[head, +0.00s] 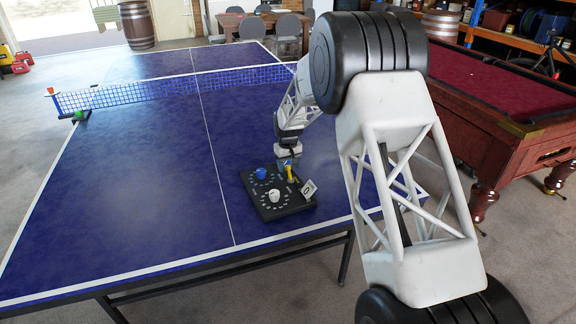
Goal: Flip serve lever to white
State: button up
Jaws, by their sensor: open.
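A black score box (277,208) lies on the near part of the blue table-tennis table. On its top are a blue knob (261,173) toward the back and a white knob (273,196) toward the front, each within a ring of pale marks. My gripper (288,167) is open, pointing down over the box's back right part, right of the blue knob. A small yellow piece (290,175) shows just under my gripper. I cannot tell whether it is the serve lever, which way it leans, or whether my fingers touch it.
A small pale card (309,189) with a dark sign stands at the box's right edge. A blue net (180,88) crosses the table (130,180) farther back. A pool table (500,85) stands at the right. The table left of the box is clear.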

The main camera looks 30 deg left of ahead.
aim_at(290, 173)
jog(key=c, duration=0.9)
jog(key=shift+s+d+r, duration=0.15)
jog(key=shift+s+d+r+t+y, duration=0.1)
jog(key=shift+s+d+t+y, duration=0.2)
jog(key=shift+t+y, duration=0.35)
jog(key=shift+s+d+r+t+y, duration=0.1)
jog(key=shift+s+d+t+y, duration=0.15)
jog(key=shift+t+y, duration=0.4)
jog(key=shift+s+d+y, duration=0.2)
jog(key=shift+d+y, duration=0.2)
jog(key=shift+y, duration=0.1)
jog(key=shift+s+d+t+y, duration=0.3)
jog(key=shift+t+y, duration=0.4)
jog(key=shift+t, duration=0.1)
jog(key=shift+s+d+f+t+y, duration=0.15)
jog(key=shift+s+d+t+y, duration=0.25)
jog(key=shift+t+y, duration=0.25)
jog(key=shift+s+d+f+t+y, duration=0.25)
jog(key=shift+d+t+y, duration=0.1)
jog(key=shift+t+y, duration=0.25)
jog(key=shift+s+d+f+t+y, duration=0.2)
jog(key=shift+d+t+y, duration=0.15)
jog(key=shift+y, duration=0.3)
